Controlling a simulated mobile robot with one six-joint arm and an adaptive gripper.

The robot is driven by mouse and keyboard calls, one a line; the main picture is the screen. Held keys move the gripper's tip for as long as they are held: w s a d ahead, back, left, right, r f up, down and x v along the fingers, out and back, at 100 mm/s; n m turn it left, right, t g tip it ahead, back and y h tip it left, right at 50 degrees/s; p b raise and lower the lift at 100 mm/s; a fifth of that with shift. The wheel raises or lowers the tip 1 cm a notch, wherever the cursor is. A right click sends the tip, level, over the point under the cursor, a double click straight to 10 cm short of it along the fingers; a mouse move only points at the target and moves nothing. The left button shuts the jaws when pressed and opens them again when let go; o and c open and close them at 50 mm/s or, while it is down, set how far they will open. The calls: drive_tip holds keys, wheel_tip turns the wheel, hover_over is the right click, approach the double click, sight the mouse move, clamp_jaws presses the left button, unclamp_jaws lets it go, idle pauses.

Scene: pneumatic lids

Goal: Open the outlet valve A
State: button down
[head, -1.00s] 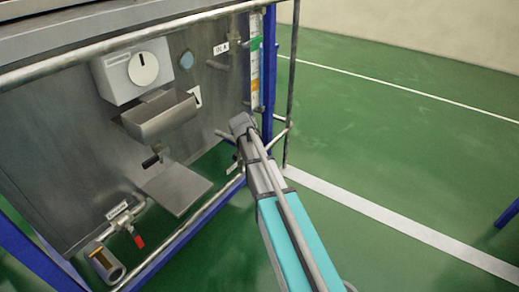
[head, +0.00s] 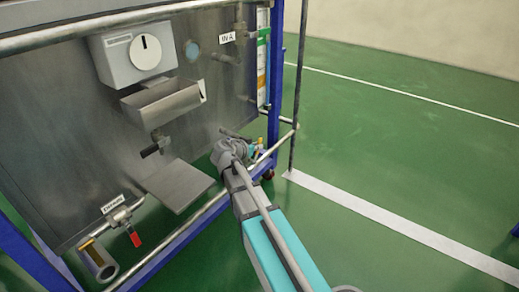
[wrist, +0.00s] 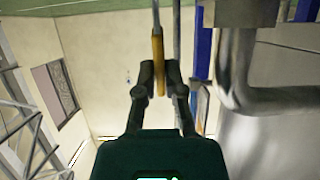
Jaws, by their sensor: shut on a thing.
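A yellow-orange lever handle (wrist: 157,47) shows in the wrist view, standing upright between the fingertips. My gripper (wrist: 160,82) is shut on it near its lower end. In the head view my gripper (head: 255,152) is at the lower right corner of the steel panel, beside the blue frame post. My arm hides most of the valve there, and no label for outlet A can be read, so I cannot confirm which valve this handle belongs to.
A metal pipe elbow (wrist: 255,98) is close on the right in the wrist view. A red-handled valve (head: 133,238) sits at the panel's lower left. A steel shelf (head: 178,185) juts out left of my arm. Green floor is free on the right.

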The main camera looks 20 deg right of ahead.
drive_tip(key=shift+a, duration=0.1)
idle(0.3)
drive_tip(key=c, duration=0.7)
unclamp_jaws()
drive_tip(key=shift+c, duration=0.2)
